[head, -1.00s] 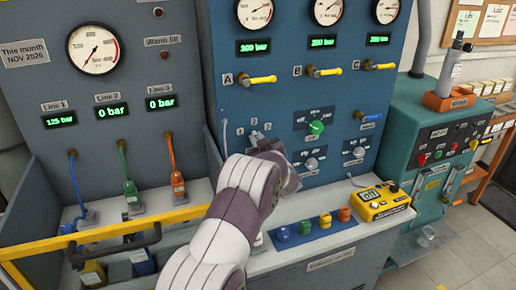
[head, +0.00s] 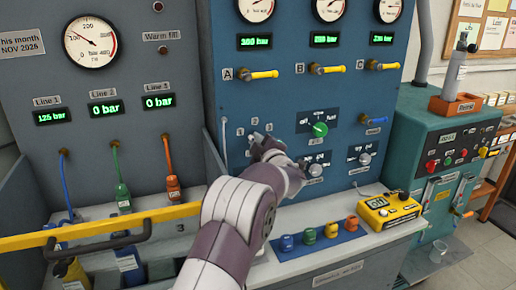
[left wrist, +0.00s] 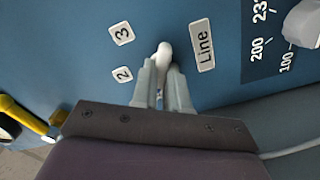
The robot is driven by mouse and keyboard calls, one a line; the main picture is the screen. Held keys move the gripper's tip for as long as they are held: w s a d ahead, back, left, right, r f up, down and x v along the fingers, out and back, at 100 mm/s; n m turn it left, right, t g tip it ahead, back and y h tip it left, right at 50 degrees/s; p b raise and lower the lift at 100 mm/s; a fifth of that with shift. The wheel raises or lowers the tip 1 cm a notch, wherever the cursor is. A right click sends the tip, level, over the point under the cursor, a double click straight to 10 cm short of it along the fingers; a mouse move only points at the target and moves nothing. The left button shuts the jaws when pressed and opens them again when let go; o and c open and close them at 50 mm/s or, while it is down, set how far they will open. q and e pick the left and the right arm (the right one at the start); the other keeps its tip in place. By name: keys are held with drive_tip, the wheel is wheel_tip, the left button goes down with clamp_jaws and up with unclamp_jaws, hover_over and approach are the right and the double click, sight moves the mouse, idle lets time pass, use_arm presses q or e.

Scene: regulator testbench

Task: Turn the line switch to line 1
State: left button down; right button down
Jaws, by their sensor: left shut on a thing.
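My left gripper (head: 262,146) is at the blue panel, just under the small number labels (head: 254,122). In the left wrist view, my left gripper (left wrist: 163,90) is shut on the pale line switch (left wrist: 165,50), with one finger on each side of it. The "Line" label (left wrist: 202,46) is to its right there, and the labels 2 (left wrist: 122,74) and 3 (left wrist: 121,33) are to its left. Label 1 is hidden in that view. The gripper covers most of the switch, so I cannot tell which number it points to. My right gripper is not in view.
A green-knobbed selector (head: 320,130) and a grey knob (head: 316,170) sit close to the right of my gripper. Yellow-handled valves (head: 260,74) are above. A ledge below holds coloured caps (head: 310,236) and a yellow meter (head: 388,210). A yellow rail (head: 100,229) runs at left.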

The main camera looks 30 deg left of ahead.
use_arm(q)
drive_tip(key=shift+f+n, duration=0.1)
drive_tip(key=shift+n, duration=0.2)
drive_tip(key=c, duration=1.1)
unclamp_jaws()
drive_tip(key=shift+c, duration=0.2)
drive_tip(key=b+v, duration=0.1)
drive_tip(key=v, duration=1.1)
drive_tip(key=shift+s+d, duration=0.2)
drive_tip(key=shift+s, duration=0.1)
